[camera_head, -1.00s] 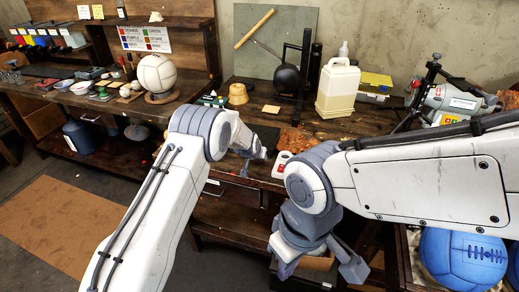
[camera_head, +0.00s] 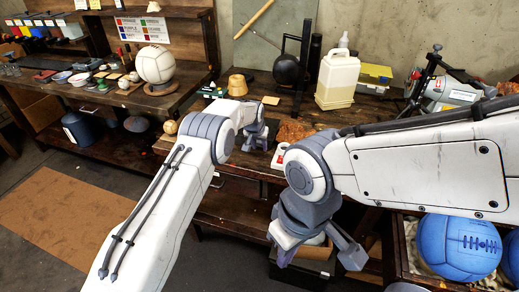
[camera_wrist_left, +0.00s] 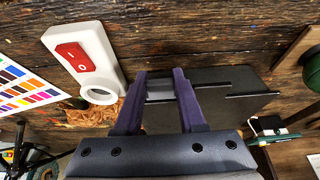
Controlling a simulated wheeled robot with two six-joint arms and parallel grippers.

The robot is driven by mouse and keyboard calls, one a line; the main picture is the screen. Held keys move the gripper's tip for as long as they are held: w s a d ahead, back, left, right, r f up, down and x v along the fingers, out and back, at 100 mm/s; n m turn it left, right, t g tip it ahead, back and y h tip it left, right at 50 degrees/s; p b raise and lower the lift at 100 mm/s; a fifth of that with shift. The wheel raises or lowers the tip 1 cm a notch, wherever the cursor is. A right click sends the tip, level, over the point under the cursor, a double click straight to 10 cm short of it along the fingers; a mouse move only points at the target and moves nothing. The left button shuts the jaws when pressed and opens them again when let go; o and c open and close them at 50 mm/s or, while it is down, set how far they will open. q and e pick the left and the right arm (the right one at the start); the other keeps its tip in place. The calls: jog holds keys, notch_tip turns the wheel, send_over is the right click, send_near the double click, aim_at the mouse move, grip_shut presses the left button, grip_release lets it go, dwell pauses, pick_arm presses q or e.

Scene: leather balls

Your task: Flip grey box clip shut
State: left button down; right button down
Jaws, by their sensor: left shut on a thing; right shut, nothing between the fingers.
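A dark grey, flat, slotted thing (camera_wrist_left: 235,88), likely the grey box, lies on the wooden bench in the left wrist view. A lighter grey piece (camera_wrist_left: 160,88), likely its clip, shows between the fingers of my left gripper (camera_wrist_left: 162,78). That gripper is shut on it. In the head view my left gripper (camera_head: 256,138) is low over the bench's front, and the box is not clear there. My right gripper (camera_head: 318,252) is shut and empty, hanging in front of the bench, away from the box. The fingers and palm hide part of the box.
A white device with a red switch (camera_wrist_left: 75,57) lies beside the left fingers. A brown tangled bundle (camera_head: 290,132) is close by. A cream jug (camera_head: 337,82) and black stand (camera_head: 290,70) stand behind. A blue ball (camera_head: 458,248) is below my right arm.

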dwell(0.3)
pick_arm(q)
jog(key=shift+w, duration=0.1)
jog(key=shift+c, duration=2.4)
grip_release()
